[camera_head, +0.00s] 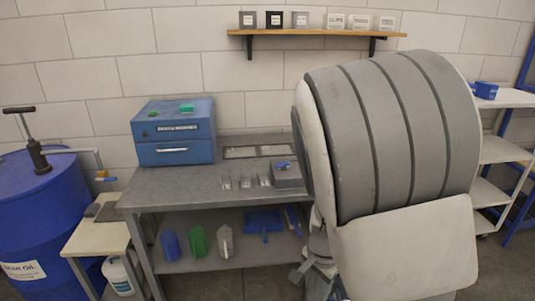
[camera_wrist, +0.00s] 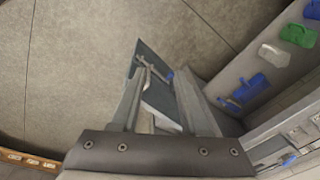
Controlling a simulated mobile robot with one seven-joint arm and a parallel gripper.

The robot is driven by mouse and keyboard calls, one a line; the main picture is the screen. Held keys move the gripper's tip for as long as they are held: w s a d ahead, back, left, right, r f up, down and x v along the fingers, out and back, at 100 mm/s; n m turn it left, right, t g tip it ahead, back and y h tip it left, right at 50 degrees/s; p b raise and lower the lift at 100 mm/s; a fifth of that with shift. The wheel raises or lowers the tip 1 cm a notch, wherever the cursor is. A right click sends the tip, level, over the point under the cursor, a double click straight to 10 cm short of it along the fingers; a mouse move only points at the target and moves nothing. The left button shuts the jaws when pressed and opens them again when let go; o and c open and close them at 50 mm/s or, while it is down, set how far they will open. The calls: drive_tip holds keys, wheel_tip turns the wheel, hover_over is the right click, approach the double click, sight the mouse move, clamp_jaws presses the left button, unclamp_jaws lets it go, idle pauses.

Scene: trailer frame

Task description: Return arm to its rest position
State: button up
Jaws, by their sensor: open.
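My gripper (camera_wrist: 162,78) shows in the wrist view with its two fingers apart. It is open, and I see nothing clamped in it. Beyond and between the fingers is a dark panel-like object with a pale part; I cannot tell what it is. In the head view my large grey and white arm link fills the right of centre, in front of the workbench (camera_head: 165,187). The gripper itself is not clear in the head view; the arm link hides much of that area.
A blue toolbox (camera_head: 172,152) stands on the bench, with small parts and a grey box (camera_head: 287,177) to its right. A blue drum (camera_head: 40,215) stands left, a white shelf rack (camera_head: 503,150) right. A wooden wall shelf (camera_head: 315,34) hangs above.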

drive_tip(key=s+d+r+n+t, duration=0.1)
drive_tip(key=s+r+n, duration=0.4)
drive_tip(key=r, duration=0.5)
drive_tip(key=s+d+r+n+t, duration=0.1)
drive_tip(key=s+r+n+t, duration=0.2)
drive_tip(key=s+r, duration=0.6)
wheel_tip(320, 180, up, 3)
drive_tip(key=n, duration=0.2)
drive_tip(key=shift+s+d+f+n, duration=0.2)
drive_tip(key=shift+n, duration=0.1)
drive_tip(key=shift+d, duration=0.1)
